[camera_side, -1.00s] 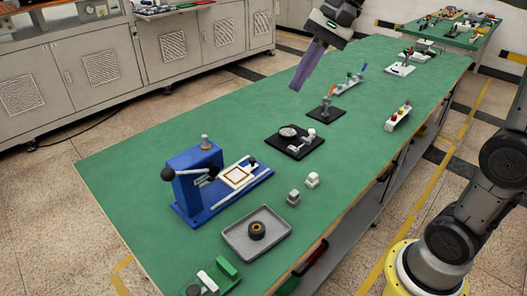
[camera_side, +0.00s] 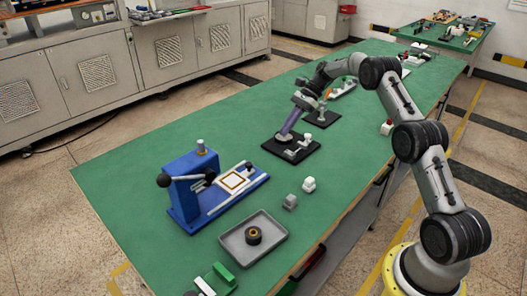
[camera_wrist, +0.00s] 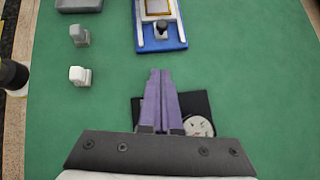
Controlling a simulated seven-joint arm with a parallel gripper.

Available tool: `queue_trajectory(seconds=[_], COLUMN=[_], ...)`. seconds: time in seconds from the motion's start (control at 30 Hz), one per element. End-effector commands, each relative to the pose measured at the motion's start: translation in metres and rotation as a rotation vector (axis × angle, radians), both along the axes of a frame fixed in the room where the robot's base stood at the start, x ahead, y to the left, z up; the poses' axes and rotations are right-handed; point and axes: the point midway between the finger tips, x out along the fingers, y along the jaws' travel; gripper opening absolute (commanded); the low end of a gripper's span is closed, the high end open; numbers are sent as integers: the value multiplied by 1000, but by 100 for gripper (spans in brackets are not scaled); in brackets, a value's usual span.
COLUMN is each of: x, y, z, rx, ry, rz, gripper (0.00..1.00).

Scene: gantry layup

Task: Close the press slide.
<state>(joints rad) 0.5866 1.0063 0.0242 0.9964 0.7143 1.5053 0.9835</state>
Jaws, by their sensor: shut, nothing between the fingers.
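The blue press (camera_side: 186,178) stands at the left of the green bench with its black-knobbed lever. Its slide (camera_side: 236,183) sticks out to the right on the blue base and carries a square gold-edged frame. A black knob (camera_side: 249,167) stands at the slide's outer end; the knob also shows at the top of the wrist view (camera_wrist: 161,27). My gripper (camera_side: 283,135) has purple fingers and is shut and empty. It appears over the black plate with the round dial, to the right of the slide and apart from it. The wrist view shows the fingertips (camera_wrist: 160,71) together, pointing toward the knob.
The black plate (camera_wrist: 198,105) with the dial lies beneath my fingers. Two small blocks, one grey (camera_side: 290,201) and one white (camera_side: 309,184), stand in front of the slide. A grey tray (camera_side: 275,252) holds a dark ring. The bench between plate and slide is clear.

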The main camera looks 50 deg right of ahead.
Motion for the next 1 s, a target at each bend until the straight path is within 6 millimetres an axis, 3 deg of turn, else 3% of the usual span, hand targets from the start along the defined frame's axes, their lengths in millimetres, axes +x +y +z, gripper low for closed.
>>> queue_trajectory(seconds=[0.17,0.6,0.8,1.0], x=[1,12,18,20], y=[9,68,94,105], z=[-10,-69,-68,-68], rx=[0,-2,-2,-3], ry=[0,0,-2,-2], rz=[-3,-1,-1,-4], gripper=[0,0,0,0])
